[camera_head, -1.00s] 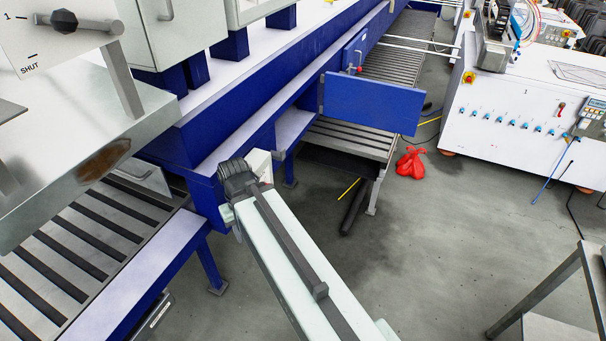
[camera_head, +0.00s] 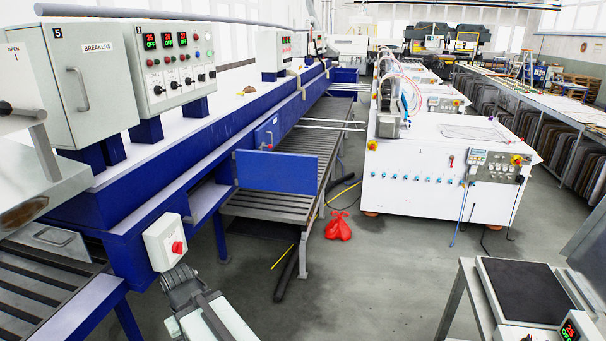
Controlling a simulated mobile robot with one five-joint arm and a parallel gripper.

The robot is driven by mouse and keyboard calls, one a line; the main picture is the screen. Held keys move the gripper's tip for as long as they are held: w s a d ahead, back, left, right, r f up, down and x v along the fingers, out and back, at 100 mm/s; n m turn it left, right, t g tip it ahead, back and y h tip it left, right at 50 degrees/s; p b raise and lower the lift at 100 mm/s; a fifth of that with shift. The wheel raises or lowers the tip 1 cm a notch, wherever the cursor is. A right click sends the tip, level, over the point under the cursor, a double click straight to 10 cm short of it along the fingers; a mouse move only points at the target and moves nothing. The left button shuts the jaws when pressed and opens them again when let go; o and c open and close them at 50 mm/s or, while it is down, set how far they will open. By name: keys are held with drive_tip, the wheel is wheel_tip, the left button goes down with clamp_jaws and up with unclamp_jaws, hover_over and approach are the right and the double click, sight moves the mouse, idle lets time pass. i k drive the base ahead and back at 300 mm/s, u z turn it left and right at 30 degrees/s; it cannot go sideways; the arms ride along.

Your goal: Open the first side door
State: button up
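A long blue machine (camera_head: 150,185) runs from the left foreground toward the back. A flat blue panel (camera_head: 277,171) stands out from its side over the slatted conveyor; I cannot tell whether it is a side door standing open. Behind it, a smaller blue plate (camera_head: 266,132) with a red knob sits on the machine's side. My arm rises from the bottom edge, and its dark grey end (camera_head: 182,287) is below a white box with a red button (camera_head: 164,242). The fingers cannot be made out, and nothing held shows.
A slatted conveyor (camera_head: 270,204) runs beside the machine. A red bag (camera_head: 338,226) and dark tubes lie on the floor. A white machine (camera_head: 440,185) stands to the right, with a scale on a table (camera_head: 522,291) at lower right.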

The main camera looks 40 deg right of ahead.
sight(273, 172)
drive_tip(key=z, duration=1.05)
drive_tip(key=i, duration=1.05)
drive_tip(key=u, duration=1)
